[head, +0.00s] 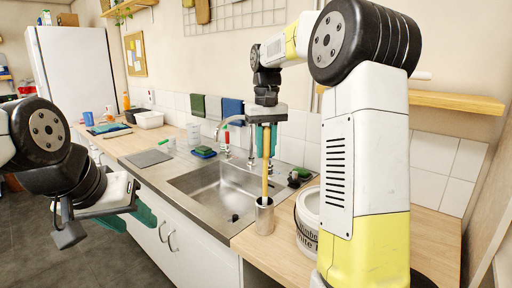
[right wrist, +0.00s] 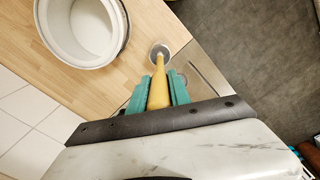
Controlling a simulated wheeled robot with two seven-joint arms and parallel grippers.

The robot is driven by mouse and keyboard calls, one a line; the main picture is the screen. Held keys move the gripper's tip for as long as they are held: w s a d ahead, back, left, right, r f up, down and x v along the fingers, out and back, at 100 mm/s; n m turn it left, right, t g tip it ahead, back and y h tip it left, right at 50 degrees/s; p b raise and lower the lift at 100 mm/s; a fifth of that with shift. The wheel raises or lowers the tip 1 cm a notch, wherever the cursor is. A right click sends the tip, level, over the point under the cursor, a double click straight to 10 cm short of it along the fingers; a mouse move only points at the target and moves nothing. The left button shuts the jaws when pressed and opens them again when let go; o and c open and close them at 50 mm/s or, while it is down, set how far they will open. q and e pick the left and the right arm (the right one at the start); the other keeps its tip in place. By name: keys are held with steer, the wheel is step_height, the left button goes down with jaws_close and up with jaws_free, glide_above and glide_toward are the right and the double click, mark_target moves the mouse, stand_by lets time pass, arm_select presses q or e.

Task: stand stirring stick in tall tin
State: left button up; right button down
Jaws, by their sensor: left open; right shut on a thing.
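A yellow wooden stirring stick (head: 265,178) hangs upright from my right gripper (head: 266,150), whose teal fingers are shut on its upper part. The tall tin (head: 264,220), a grey metal cylinder, stands on the wooden counter right below. The stick's pale lower end overlaps the tin's mouth; how deep it reaches is hard to tell. In the right wrist view the stick (right wrist: 158,90) runs between the fingers (right wrist: 160,90) towards the round mouth of the tin (right wrist: 160,50). My left gripper (head: 142,214) is open and empty, in front of the cabinets at the left.
A white bucket (head: 306,222) stands close right of the tin, partly hidden by my right arm; it also shows in the right wrist view (right wrist: 50,40). The sink (head: 218,187) lies left of the tin. A tap (head: 222,128) and a green sponge (head: 203,150) are behind it.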

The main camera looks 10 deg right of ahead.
mark_target(265, 173)
steer(key=shift+f, duration=4.25)
stand_by(0.3)
steer(key=c, duration=1.5)
jaws_free()
steer(key=shift+o, duration=0.3)
steer(key=o, duration=0.8)
steer(key=shift+o, duration=0.2)
steer(key=shift+r, duration=0.15)
steer(key=shift+r, duration=2.85)
